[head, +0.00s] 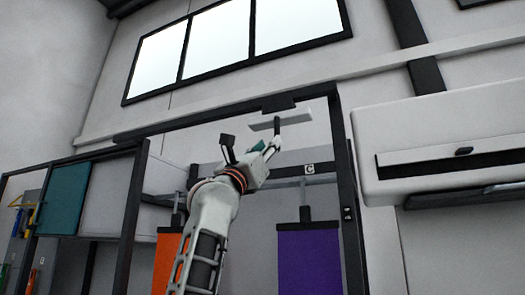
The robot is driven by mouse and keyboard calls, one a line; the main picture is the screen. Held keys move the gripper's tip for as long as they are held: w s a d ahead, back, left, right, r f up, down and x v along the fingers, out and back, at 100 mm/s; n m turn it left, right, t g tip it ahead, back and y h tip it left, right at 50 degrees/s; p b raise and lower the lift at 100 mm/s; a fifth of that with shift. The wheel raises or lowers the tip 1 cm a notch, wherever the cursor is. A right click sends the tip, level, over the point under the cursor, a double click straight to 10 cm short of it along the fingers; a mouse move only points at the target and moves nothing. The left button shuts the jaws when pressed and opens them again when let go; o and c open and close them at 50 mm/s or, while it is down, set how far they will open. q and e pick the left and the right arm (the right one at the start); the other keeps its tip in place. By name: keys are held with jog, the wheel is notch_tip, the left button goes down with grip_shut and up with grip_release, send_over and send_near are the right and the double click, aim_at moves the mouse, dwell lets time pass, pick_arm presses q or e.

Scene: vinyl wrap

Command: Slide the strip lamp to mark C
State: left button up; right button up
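The strip lamp (294,118) is a pale bar under a dark carriage on the top beam of the black frame. A dark handle (277,127) hangs from it. Mark C (309,169) is a small sign with a letter C, lower and a little right of the lamp in the picture. My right gripper (273,146) is raised, with its fingertips at the lower end of the handle. The fingers are small and overlap the handle, so their grip is unclear. My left gripper is out of view.
An orange sheet (168,262) and a purple sheet (308,262) hang below a rail inside the black frame (349,200). A white wall unit (440,125) stands out at the right. A teal panel (62,198) is at the left.

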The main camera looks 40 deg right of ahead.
jog(key=shift+v, duration=1.55)
jog(key=shift+s, duration=0.1)
